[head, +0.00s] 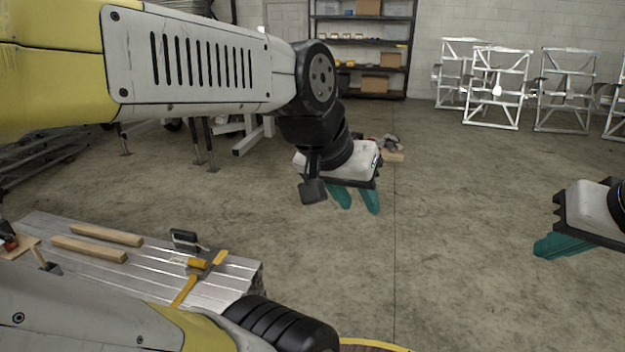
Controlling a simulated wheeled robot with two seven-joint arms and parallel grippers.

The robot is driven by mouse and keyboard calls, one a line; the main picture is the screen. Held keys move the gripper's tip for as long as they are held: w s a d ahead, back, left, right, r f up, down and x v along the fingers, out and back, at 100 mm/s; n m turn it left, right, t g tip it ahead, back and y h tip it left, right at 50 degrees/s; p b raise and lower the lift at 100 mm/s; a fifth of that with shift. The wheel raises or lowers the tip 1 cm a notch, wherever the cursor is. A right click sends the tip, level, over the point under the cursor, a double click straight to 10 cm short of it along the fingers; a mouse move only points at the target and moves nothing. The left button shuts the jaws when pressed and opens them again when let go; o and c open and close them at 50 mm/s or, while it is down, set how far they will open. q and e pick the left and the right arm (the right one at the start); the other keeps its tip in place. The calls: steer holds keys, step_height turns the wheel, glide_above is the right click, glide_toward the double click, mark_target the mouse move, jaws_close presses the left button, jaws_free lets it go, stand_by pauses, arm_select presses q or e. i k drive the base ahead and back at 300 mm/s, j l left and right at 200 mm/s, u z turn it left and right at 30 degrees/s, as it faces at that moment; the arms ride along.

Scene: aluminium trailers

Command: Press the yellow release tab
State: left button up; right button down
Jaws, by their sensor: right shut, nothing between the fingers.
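On the ribbed aluminium surface (150,262) at lower left are small yellow parts: a yellow block (198,263), a slanted yellow piece (219,257) and a yellow strip (184,290). I cannot tell which of them, if any, is the release tab. A dark bracket-like part (185,238) stands just behind them. My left gripper (362,210) hangs over open floor in the middle, right of the surface; its teal fingers are apart and empty. My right gripper (543,250) is at the right edge, shut and empty, far from the yellow parts.
Two wooden strips (88,249) lie on the aluminium surface, left of the yellow parts. A shelf rack (362,50) with boxes and several aluminium frames (497,90) stand along the back wall. The concrete floor (450,190) between is mostly clear.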

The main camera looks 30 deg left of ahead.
mark_target(217, 259)
steer(key=i+j+u, duration=0.2)
steer(key=u, duration=0.2)
steer(key=i+j+u, duration=0.1)
steer(key=i+u, duration=0.15)
steer(key=u, duration=0.2)
steer(key=i+u, duration=0.25)
steer(key=u, duration=0.15)
steer(key=i+u, duration=0.25)
steer(key=u, duration=0.15)
steer(key=i+l+u, duration=0.15)
steer(key=u, duration=0.3)
steer(key=i+l+u, duration=0.15)
steer(key=i+j, duration=0.05)
steer(key=i, duration=0.05)
